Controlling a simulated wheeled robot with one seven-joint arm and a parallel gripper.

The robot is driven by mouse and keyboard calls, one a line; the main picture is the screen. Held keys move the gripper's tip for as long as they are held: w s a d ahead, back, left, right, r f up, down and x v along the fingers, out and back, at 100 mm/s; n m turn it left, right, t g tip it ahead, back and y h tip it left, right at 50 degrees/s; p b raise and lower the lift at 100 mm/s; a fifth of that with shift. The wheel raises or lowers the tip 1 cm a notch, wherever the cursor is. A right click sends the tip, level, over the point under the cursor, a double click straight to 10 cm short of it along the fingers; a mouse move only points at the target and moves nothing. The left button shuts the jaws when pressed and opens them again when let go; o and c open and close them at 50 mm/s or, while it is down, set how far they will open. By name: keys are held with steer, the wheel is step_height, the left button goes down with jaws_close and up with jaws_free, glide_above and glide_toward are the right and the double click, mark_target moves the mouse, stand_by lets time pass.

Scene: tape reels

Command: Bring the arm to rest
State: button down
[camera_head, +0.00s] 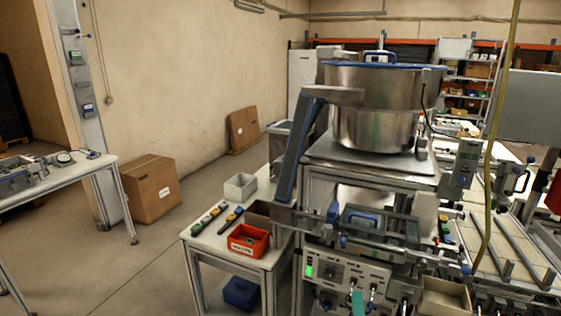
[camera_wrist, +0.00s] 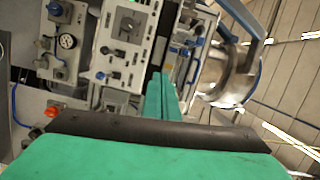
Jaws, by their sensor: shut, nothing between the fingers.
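My gripper shows in the wrist view, where its two green fingers (camera_wrist: 161,98) lie together, shut with nothing between them. They point toward the feeder machine's front, beside the control panel (camera_wrist: 125,35). In the head view a small green piece (camera_head: 357,302) at the bottom edge, in front of the control panel (camera_head: 345,277), looks like my fingertips. The rest of my arm is out of the head view. I cannot tell the gap between the fingers and the machine.
A steel bowl feeder (camera_head: 375,105) stands on the machine frame. A side table (camera_head: 205,243) holds a red bin (camera_head: 248,241) and a white bin (camera_head: 240,187). A cardboard box (camera_head: 152,189) stands on the floor. The floor at left centre is clear.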

steer(key=s+a+f+n+g+y, duration=0.1)
steer(key=s+a+f+n, duration=0.3)
steer(key=s+a+f, duration=0.35)
steer(key=s+a+f+n, duration=0.5)
steer(key=s+f, duration=0.3)
steer(key=f, duration=0.2)
steer(key=s+a+n+y, duration=0.1)
steer(key=s+a+n, duration=0.1)
steer(key=s, duration=0.4)
steer(key=s+a+f+n+y, duration=0.1)
steer(key=s+a+n, duration=0.1)
steer(key=s+n, duration=0.2)
steer(key=s+a+f+n+g, duration=0.1)
steer(key=s+a+n, duration=0.2)
steer(key=s, duration=0.7)
steer(key=shift+n+y, duration=0.4)
steer(key=shift+n, duration=0.2)
steer(key=shift+s, duration=0.1)
